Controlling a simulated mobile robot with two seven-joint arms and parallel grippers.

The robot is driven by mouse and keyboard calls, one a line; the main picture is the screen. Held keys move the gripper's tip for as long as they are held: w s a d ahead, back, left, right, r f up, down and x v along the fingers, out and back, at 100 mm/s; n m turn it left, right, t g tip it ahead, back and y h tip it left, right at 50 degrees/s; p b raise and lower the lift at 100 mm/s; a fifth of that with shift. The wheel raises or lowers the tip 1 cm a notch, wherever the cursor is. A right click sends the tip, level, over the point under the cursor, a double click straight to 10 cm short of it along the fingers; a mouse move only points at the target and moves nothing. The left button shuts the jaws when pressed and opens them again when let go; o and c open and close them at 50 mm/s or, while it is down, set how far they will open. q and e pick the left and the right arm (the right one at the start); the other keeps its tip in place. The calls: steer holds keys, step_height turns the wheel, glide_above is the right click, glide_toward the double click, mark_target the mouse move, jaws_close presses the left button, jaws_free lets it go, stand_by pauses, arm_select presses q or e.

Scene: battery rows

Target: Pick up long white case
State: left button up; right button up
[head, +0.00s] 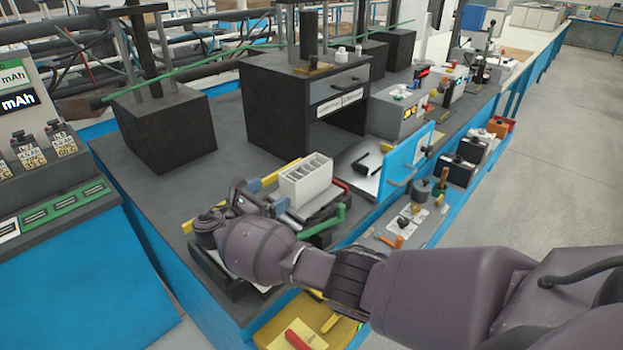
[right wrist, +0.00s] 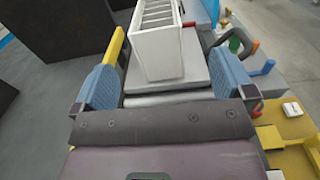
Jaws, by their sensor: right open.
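The long white case (head: 306,183) is an open-topped box with several compartments, standing upright on a grey surface on the workbench. It also shows in the right wrist view (right wrist: 159,56), straight ahead of the gripper. My right gripper (head: 268,196) is open, with its blue fingers apart. In the right wrist view the gripper (right wrist: 164,82) has one finger to each side of the case's near end, short of its middle. No contact is visible. My left gripper is not in view.
A yellow bar (right wrist: 112,47) lies left of the case. A dark handle (right wrist: 232,42) and green and orange parts stand right of it. A large black box (head: 300,100) stands behind. A blue panel (head: 405,165) is to the right.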

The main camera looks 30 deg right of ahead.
mark_target(296, 176)
steer(key=x, duration=0.5)
steer(key=shift+w+r+x, duration=0.1)
steer(key=shift+x, duration=1.3)
steer(key=shift+w+r+x, duration=0.1)
steer(key=shift+w+x, duration=0.05)
steer(key=shift+x, duration=1.2)
steer(key=shift+a, duration=0.1)
steer(key=shift+c, duration=0.5)
steer(key=c, duration=0.9)
steer(key=shift+c, duration=1)
steer(key=shift+r, duration=0.1)
